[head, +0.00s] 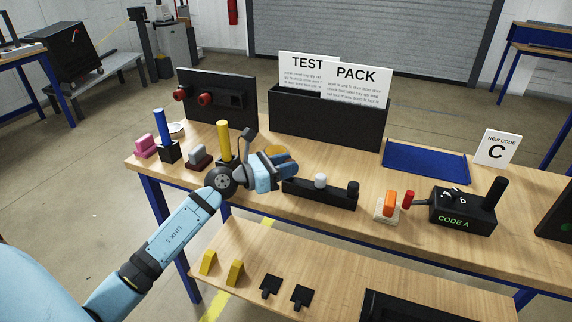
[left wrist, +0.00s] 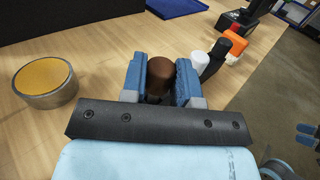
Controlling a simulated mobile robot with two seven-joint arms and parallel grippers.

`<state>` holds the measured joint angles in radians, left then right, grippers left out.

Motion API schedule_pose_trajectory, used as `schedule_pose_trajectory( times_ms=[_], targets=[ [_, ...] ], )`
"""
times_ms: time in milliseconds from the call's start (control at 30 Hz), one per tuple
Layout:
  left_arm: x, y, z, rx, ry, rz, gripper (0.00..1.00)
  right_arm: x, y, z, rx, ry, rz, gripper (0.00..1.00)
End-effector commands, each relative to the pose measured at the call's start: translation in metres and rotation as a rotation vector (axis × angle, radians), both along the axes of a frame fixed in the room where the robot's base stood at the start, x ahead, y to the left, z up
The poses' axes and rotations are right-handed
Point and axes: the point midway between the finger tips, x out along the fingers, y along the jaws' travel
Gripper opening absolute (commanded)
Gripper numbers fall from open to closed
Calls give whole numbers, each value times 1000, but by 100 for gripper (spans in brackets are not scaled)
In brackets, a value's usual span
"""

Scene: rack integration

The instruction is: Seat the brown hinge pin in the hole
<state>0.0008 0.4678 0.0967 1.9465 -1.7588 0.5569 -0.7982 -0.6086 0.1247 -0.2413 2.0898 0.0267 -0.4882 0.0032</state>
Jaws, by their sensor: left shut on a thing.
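My left gripper (head: 287,164) is over the workbench, at the left end of a long black block (head: 335,199). In the left wrist view its blue fingers (left wrist: 160,82) are shut on the brown hinge pin (left wrist: 158,80), whose round brown top shows between them. The pin is hidden in the head view. A white peg (head: 320,180) and a black peg (head: 352,187) stand upright in the block to the right. The white peg (left wrist: 201,60) is close beside the right finger in the wrist view. The hole and the pin's lower end are hidden, so I cannot tell how deep the pin sits.
A round grey tin with a yellow top (left wrist: 45,80) stands left of the gripper in the wrist view. A yellow post (head: 223,139) is behind the wrist. A black bin (head: 327,126) and blue tray (head: 425,163) are behind; an orange switch (head: 389,204) is right.

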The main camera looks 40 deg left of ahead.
Motion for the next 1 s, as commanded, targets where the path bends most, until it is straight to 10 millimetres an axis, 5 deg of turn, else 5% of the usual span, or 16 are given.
schedule_pose_trajectory(
  times_ms=[867, 900, 1000],
  targets=[
    [0, 0, -23, 0, 0, 0, 5, 1, 0, -14, 2, -7, 0, 57],
    [0, 0, -21, 0, -1, 0, 37, 1, 0, -13, 2, -7, 0, 57],
    [0, 0, -21, 0, 0, 0, 58, 1, 0, -13, 2, -6, 0, 57]
  ],
)
